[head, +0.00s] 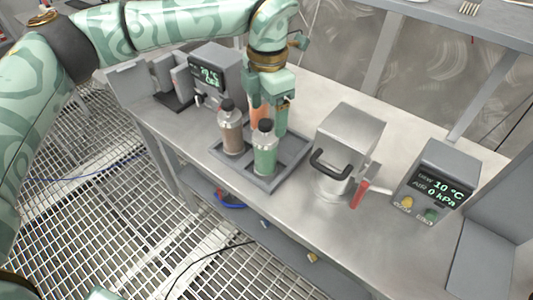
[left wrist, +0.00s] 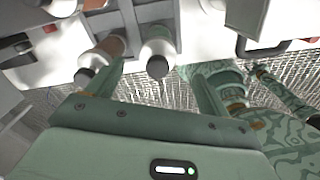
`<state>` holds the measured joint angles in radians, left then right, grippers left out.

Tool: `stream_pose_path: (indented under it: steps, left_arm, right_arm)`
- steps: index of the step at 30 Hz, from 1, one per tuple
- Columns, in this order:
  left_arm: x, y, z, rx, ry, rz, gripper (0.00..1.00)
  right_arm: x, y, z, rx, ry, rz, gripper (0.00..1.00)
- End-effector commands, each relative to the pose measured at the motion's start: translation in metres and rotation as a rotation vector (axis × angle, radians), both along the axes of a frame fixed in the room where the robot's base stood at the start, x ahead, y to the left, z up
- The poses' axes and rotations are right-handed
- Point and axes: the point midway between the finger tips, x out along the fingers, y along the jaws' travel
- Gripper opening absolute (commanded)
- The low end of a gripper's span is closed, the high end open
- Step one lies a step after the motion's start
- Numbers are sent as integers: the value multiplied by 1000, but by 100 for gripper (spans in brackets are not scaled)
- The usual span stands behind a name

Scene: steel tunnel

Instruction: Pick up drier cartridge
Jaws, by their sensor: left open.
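Two capped clear canisters stand upright in a grey tray (head: 262,182) on the bench: one brown-filled (head: 231,135), one green-filled (head: 265,155). An orange cylinder (head: 259,117) stands behind them, partly hidden. I cannot tell by label which is the drier cartridge. My left gripper (head: 270,112) is open, pointing down over the back of the tray beside the orange cylinder. In the left wrist view, the brown canister (left wrist: 108,48) and green canister (left wrist: 158,45) show beyond the open fingers (left wrist: 155,85). Whether a finger touches anything is hidden. My right gripper is not in view.
A grey display unit (head: 215,72) stands left of the tray. Another display box (head: 436,182) is farther right. The bench front is clear; grating floor lies below.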

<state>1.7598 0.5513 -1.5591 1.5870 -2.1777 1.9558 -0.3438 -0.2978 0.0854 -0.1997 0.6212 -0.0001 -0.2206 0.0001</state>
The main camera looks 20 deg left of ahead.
Motion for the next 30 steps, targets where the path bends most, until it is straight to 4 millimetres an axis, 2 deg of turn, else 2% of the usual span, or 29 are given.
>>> stream_pose_path:
  steps: [5, 12, 20, 28, 30]
  left_arm:
    - [0, 1, -13, -1, 1, 0, 80]
    - [-1, 4, -53, -1, 4, -1, 80]
    - [0, 4, -55, -1, -2, 0, 80]
    - [0, 4, -55, 0, -1, 0, 5]
    - [0, 4, -54, -1, -3, 0, 4]
  right_arm:
    - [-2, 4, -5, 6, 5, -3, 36]
    - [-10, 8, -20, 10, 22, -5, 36]
    - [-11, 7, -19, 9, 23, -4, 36]
    - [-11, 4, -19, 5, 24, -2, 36]
    - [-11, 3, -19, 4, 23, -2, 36]
